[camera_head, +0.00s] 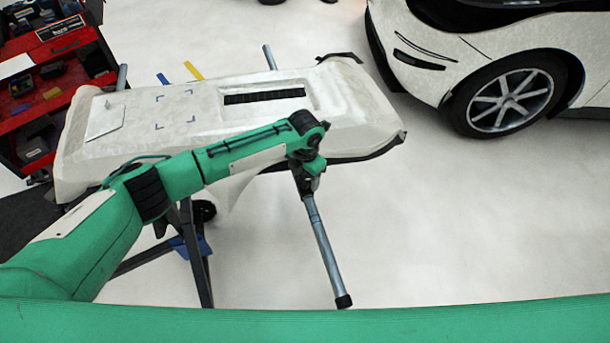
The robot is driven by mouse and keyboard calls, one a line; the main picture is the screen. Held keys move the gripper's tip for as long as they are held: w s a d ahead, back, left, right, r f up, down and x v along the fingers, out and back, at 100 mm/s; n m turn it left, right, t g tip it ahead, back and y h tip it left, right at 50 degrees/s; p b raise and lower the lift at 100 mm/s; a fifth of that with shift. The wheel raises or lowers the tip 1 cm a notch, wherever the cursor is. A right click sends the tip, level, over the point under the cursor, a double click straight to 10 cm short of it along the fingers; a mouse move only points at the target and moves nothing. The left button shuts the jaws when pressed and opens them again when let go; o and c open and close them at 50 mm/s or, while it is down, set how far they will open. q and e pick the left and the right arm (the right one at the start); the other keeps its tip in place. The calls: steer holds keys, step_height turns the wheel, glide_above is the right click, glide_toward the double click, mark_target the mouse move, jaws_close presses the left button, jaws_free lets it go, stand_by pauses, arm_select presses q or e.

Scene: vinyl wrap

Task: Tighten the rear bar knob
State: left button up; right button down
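A silver bar (323,245) with a black end cap (343,301) slants down from below the near edge of the white bumper panel (205,115). My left arm reaches in from the left over the panel's near edge. My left gripper (308,180) points down at the upper end of the silver bar. Its fingers are small and dark there, and I cannot tell whether they are open, shut or touching the bar. I cannot make out the knob; the gripper and wrist cover that area. My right gripper is not in view.
The panel rests on a dark-legged stand (196,255), partly behind my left arm. A red tool cart (60,85) stands at the left. A white car (440,50) with its wheel (508,100) is at the upper right. The pale floor (470,220) at right is clear.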

mark_target(305, 179)
arm_select(q)
steer(key=shift+r, duration=0.35)
step_height(305, 179, up, 13)
steer(key=b, duration=0.1)
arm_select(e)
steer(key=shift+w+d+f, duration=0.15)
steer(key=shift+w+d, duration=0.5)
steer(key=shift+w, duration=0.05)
